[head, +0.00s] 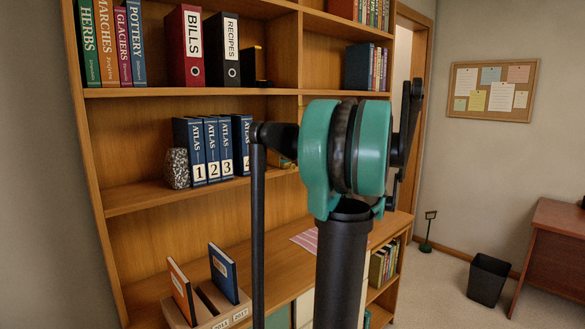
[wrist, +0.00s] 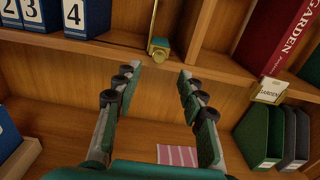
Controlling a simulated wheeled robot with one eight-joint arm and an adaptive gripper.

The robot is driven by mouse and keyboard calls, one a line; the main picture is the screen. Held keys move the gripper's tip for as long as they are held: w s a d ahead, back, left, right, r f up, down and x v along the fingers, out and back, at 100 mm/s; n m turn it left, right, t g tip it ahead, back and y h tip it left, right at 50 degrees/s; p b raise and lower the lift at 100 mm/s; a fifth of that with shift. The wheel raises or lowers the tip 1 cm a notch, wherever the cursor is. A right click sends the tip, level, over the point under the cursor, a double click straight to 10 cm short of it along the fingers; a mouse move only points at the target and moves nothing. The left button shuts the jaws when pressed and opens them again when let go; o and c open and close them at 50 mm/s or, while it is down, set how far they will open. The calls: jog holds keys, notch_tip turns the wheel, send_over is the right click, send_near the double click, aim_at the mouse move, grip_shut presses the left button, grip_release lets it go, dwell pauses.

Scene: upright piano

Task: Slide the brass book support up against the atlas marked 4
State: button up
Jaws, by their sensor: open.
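The atlas marked 4 (wrist: 88,19) stands upright at the right end of a row of blue atlases on a shelf; in the head view its spine (head: 241,146) is partly covered by my arm. The brass book support (wrist: 159,46) stands on the same shelf to the right of the atlas, with a clear gap between them. In the head view only a small brass piece (head: 287,164) shows beside my arm. My gripper (wrist: 160,74) is open and empty, its fingertips short of the shelf edge, with the support ahead between them.
A speckled stone block (head: 177,168) stands at the left end of the atlases. An upright divider is right of the support in the wrist view, with a red garden binder (wrist: 272,38) beyond it.

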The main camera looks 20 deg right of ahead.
jog(key=x, duration=1)
jog(key=shift+w+f, duration=0.1)
jog(key=shift+w, duration=0.05)
jog(key=shift+c, duration=0.5)
jog(key=shift+a, duration=0.1)
grip_shut()
